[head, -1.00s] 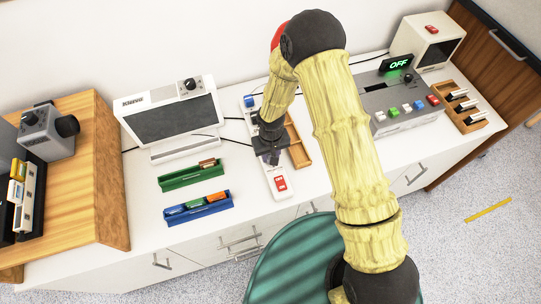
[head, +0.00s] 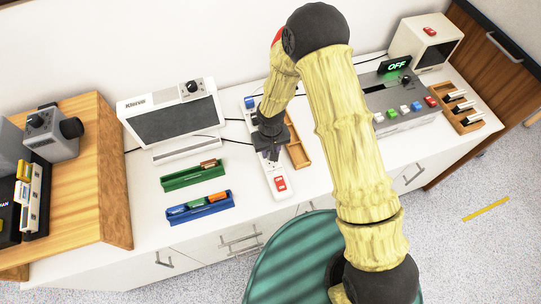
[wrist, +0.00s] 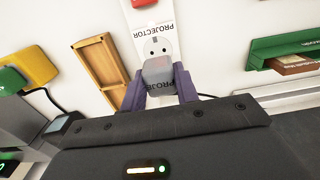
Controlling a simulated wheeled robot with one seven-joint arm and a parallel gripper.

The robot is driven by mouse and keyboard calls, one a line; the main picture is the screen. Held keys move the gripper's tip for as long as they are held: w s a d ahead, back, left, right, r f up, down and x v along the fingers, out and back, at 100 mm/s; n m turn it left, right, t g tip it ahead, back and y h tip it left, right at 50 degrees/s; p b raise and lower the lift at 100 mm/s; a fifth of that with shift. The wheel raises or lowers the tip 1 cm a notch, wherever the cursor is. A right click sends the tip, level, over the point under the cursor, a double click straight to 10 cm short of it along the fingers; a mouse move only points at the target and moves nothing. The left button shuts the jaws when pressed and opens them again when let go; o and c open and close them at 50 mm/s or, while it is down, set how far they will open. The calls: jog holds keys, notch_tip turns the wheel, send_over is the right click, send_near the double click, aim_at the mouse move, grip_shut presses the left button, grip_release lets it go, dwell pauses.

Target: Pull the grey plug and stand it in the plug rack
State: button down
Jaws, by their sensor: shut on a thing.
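In the wrist view my gripper (wrist: 160,88) is shut on the grey plug (wrist: 158,69), which sits between its two purple-grey fingers. A label lettered PROJE shows just below the plug's top. The white power strip (wrist: 155,20) runs beyond it, with a PROJECTOR label and a round socket whose holes are bare. I cannot tell whether the plug is clear of the strip. In the head view my gripper (head: 270,150) is over the strip (head: 277,179), hiding the plug. A shallow wooden tray (head: 299,156), perhaps the plug rack, lies right of the strip; it also shows in the wrist view (wrist: 92,70).
A blue piece (head: 250,102) is at the strip's far end and a red switch (head: 280,183) at its near end. Green (head: 193,177) and blue (head: 200,209) trays lie left. A grey button console (head: 390,105) stands right. Cables run behind my gripper.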

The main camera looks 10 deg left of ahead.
jog(key=shift+r+p, duration=0.8)
jog(key=shift+r, duration=0.6)
